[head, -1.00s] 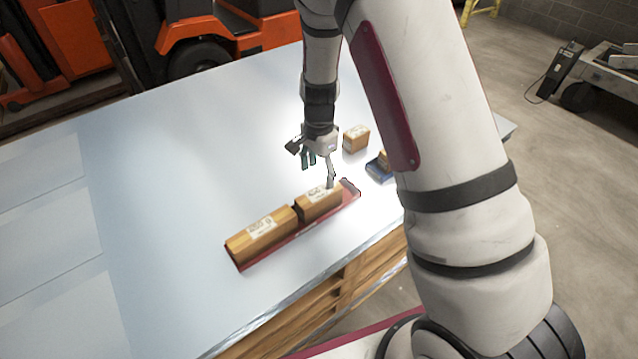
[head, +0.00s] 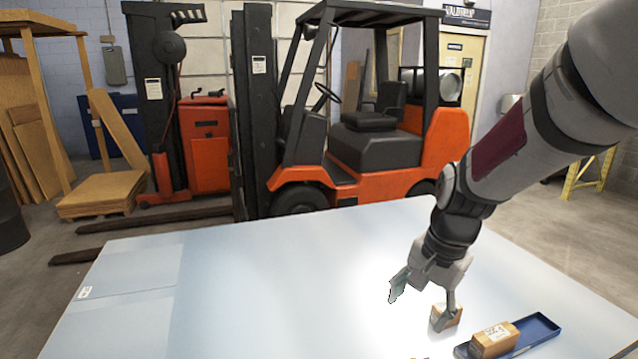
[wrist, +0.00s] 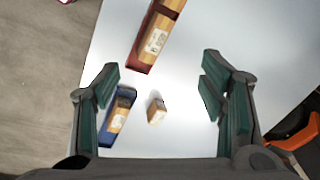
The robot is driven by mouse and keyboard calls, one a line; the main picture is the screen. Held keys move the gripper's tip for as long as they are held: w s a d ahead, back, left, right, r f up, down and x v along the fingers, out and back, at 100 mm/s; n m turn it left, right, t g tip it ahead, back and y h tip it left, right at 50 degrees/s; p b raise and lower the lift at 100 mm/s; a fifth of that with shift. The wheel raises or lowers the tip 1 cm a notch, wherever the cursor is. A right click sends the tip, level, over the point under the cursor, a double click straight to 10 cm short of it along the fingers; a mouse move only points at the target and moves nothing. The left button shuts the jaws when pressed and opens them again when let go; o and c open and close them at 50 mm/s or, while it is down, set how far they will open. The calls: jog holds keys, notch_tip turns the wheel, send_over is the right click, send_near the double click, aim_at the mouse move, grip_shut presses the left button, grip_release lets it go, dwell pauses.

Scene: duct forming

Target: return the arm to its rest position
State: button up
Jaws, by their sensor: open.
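My gripper (head: 418,300) is open and empty above the table in the head view. In the wrist view my gripper (wrist: 165,100) has its two green-padded fingers spread wide, with bare table and a small wooden block (wrist: 157,110) below between them. In the head view this block (head: 446,316) is partly hidden behind a finger. My arm reaches in from the upper right, bent at the elbow.
A blue tray (head: 541,328) holds a labelled wooden block (head: 494,338) at the table's right. In the wrist view a red tray (wrist: 136,64) holds labelled wooden blocks (wrist: 158,38). The table (head: 270,290) is clear at left and middle. An orange forklift (head: 440,140) stands behind it.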

jog(key=s+r+n+t, duration=0.1)
jog(key=s+r+n, duration=0.3)
jog(key=s, duration=0.6)
jog(key=s+d+r+n+t+h, duration=0.1)
jog(key=s+r+n, duration=0.4)
jog(key=s, duration=0.5)
notch_tip(320, 180, up, 3)
jog(key=shift+d+f+t, duration=0.15)
jog(key=shift+d+t, duration=0.05)
jog(key=shift+t, duration=0.5)
